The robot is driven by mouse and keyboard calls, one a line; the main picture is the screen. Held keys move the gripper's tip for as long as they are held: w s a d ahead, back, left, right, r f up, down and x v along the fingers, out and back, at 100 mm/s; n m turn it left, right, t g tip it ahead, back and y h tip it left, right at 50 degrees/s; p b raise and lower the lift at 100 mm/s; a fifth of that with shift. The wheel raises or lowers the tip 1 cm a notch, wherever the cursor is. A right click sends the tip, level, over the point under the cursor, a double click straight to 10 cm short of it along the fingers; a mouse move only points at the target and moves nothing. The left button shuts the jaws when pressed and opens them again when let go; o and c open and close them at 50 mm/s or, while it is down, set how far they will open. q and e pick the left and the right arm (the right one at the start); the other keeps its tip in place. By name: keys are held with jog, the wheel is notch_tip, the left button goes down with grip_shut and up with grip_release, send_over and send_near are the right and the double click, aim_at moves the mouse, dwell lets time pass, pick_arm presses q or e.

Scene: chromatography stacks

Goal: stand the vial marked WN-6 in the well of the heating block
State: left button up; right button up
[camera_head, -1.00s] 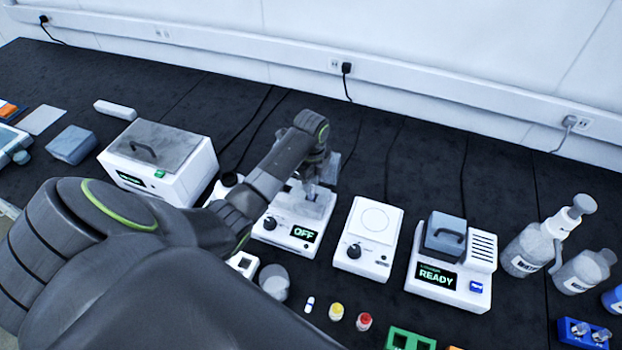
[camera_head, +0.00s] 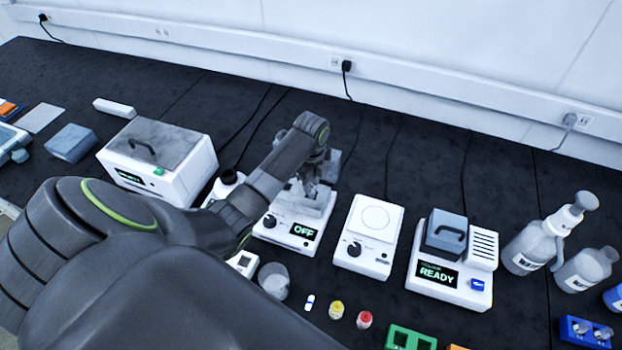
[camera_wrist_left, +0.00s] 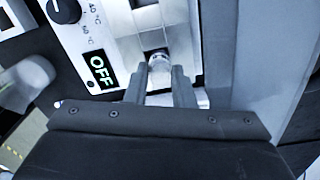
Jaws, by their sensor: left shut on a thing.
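My left gripper (camera_head: 318,180) is over the metal block of the heating block (camera_head: 292,228), whose display reads OFF. In the left wrist view the gripper (camera_wrist_left: 163,78) is shut on a small clear vial (camera_wrist_left: 159,62), held between the fingertips. The vial is at the well opening of the heating block (camera_wrist_left: 148,20). I cannot tell how deep the vial sits, and no WN-6 mark is readable. My wrist and fingers hide most of the vial in the head view. My right gripper is not in view.
A white device with a round plate (camera_head: 367,235) stands just right, then a READY unit (camera_head: 450,260). A lidded white box (camera_head: 160,160) stands to the left. A beaker (camera_head: 274,281), yellow-capped vial (camera_head: 336,309) and red-capped vial (camera_head: 364,319) stand in front.

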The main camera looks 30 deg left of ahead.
pick_arm(q)
jog(key=shift+s+d+f, duration=0.15)
jog(key=shift+s+f, duration=0.45)
jog(key=shift+f, duration=0.1)
jog(key=o, duration=1.4)
jog(key=shift+o, duration=0.2)
jog(key=r+p, duration=0.1)
jog(key=w+r+p, duration=0.1)
jog(key=r+p, duration=0.1)
notch_tip(320, 180, up, 4)
jog(key=p, duration=0.5)
jog(key=shift+r, duration=0.1)
